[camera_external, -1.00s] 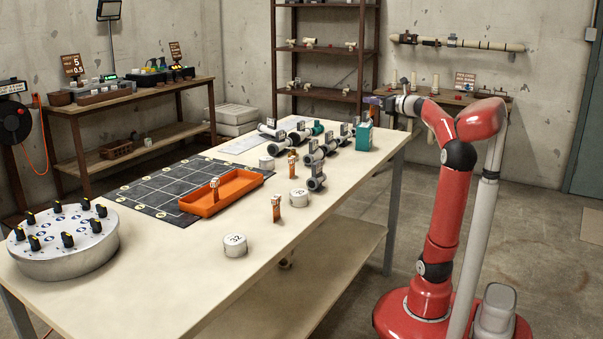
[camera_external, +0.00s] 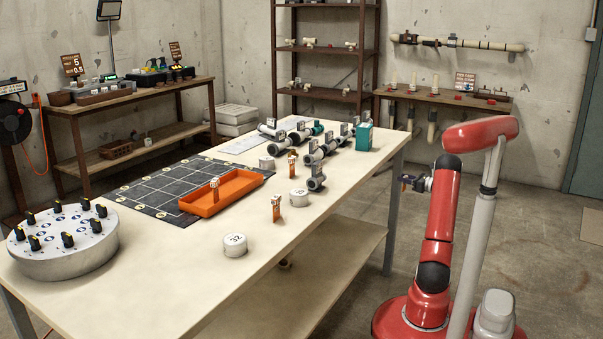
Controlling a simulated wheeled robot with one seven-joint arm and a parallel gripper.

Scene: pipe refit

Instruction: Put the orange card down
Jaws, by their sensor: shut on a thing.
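My gripper (camera_external: 409,182) is small and partly hidden by my arm, to the right of the long table's right edge and clear of it. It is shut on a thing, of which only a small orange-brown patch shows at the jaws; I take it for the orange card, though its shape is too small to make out. Small upright orange pieces with pale tops stand on the table: one near the front (camera_external: 276,208), one farther back (camera_external: 292,165) and one at the orange tray (camera_external: 213,193).
The long table (camera_external: 200,275) holds an orange tray (camera_external: 235,192), a dark grid mat (camera_external: 150,187), a round knob panel (camera_external: 63,245), white round weights (camera_external: 235,245), grey pipe fittings (camera_external: 316,178) and a teal box (camera_external: 364,136). Its front right top is mostly clear.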

